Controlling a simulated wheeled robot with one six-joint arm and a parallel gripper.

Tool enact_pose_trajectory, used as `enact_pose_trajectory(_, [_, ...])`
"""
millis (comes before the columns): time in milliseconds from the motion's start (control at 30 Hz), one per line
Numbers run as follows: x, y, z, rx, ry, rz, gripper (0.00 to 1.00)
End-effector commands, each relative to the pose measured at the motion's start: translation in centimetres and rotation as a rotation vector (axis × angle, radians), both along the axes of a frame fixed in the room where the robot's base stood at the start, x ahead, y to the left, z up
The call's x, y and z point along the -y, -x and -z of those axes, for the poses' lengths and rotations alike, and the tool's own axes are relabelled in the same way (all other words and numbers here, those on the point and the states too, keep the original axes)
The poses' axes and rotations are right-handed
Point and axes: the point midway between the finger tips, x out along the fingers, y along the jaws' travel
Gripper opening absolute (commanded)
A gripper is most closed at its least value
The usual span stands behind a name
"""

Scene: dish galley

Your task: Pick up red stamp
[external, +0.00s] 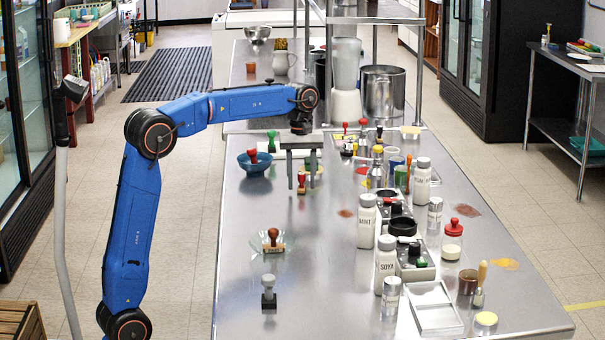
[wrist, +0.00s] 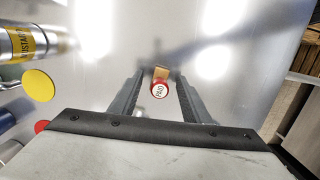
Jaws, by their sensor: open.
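A red stamp (wrist: 160,90) with a round top marked PAID and a wooden-coloured part shows in the wrist view, between the two fingers of my gripper (wrist: 157,76). The fingers stand apart, with gaps on both sides of it. In the external view my gripper (external: 301,180) points down over the steel counter, and a small red part, probably this stamp (external: 301,184), shows between the finger ends. Its lower part is hard to make out there.
A blue bowl (external: 248,168) with a red-handled stamp stands left of my gripper. A glass dish (external: 256,243) with a brown-handled stamp and a grey stamp (external: 269,290) stand nearer. Shaker bottles (external: 367,222) and a divided tray (external: 417,272) crowd the right. A mustard container (wrist: 22,43) shows in the wrist view.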

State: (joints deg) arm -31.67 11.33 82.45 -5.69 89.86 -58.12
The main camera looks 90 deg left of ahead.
Motion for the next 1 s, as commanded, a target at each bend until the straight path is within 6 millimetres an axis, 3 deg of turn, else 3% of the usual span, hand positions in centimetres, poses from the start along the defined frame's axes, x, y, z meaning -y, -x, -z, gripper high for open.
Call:
enact_pose_trajectory(100, [0.0, 0.0, 0.0, 0.0, 0.0, 0.0, 0.41])
enact_pose_trajectory(267, [0.0, 0.0, 0.0, 0.0, 0.0, 0.0, 0.03])
enact_pose_trajectory(300, [0.0, 0.0, 0.0, 0.0, 0.0, 0.0, 0.0])
enact_pose_trajectory(700, [0.0, 0.0, -0.4, 0.0, 0.0, 0.0, 0.0])
enact_pose_trajectory(1000, [-0.1, -0.1, -5.0, 0.003, 0.0, 0.001, 0.0])
